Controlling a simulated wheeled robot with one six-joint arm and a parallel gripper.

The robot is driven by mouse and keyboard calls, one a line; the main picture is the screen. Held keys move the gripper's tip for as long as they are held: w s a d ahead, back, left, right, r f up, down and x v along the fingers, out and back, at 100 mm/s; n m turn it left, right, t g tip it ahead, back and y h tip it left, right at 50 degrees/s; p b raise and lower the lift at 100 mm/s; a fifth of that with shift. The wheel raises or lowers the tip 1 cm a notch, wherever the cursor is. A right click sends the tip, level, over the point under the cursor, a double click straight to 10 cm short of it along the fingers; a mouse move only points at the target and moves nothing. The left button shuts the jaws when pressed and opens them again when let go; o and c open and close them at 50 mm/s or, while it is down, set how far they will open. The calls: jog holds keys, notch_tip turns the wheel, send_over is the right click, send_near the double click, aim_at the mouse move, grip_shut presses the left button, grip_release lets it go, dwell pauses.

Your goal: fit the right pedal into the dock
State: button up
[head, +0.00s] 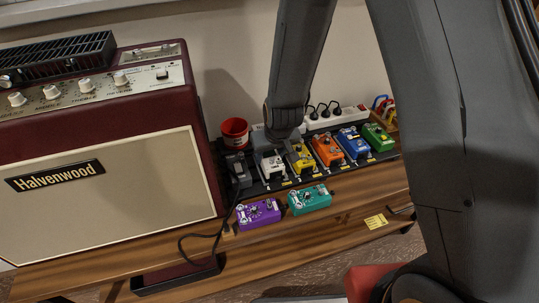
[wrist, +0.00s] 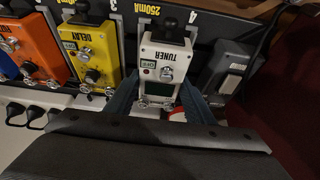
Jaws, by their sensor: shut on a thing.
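My gripper (wrist: 160,100) is shut on the white tuner pedal (wrist: 166,55), one finger along each long side. In the head view the white pedal (head: 271,166) is at the left end of the pedal row on the black dock board (head: 284,184), and my wrist hides part of it. I cannot tell whether it is fully seated. Yellow (head: 301,160), orange (head: 327,150), blue (head: 353,144) and green (head: 378,137) pedals stand to its right on the board. A purple pedal (head: 259,213) and a teal pedal (head: 310,199) lie on the wooden bench in front.
A dark grey unit (head: 238,170) sits left of the white pedal. A red cup (head: 235,131) and a white power strip (head: 335,118) are behind the board. A maroon amplifier (head: 110,195) fills the left. A yellow note (head: 376,221) lies on the bench (head: 345,213).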

jog(key=shift+f+b, duration=0.4)
jog(key=shift+f, duration=0.15)
jog(key=o, duration=1.8)
jog(key=shift+r, duration=0.1)
jog(key=shift+r+p, duration=3.8)
jog(key=shift+r, duration=0.1)
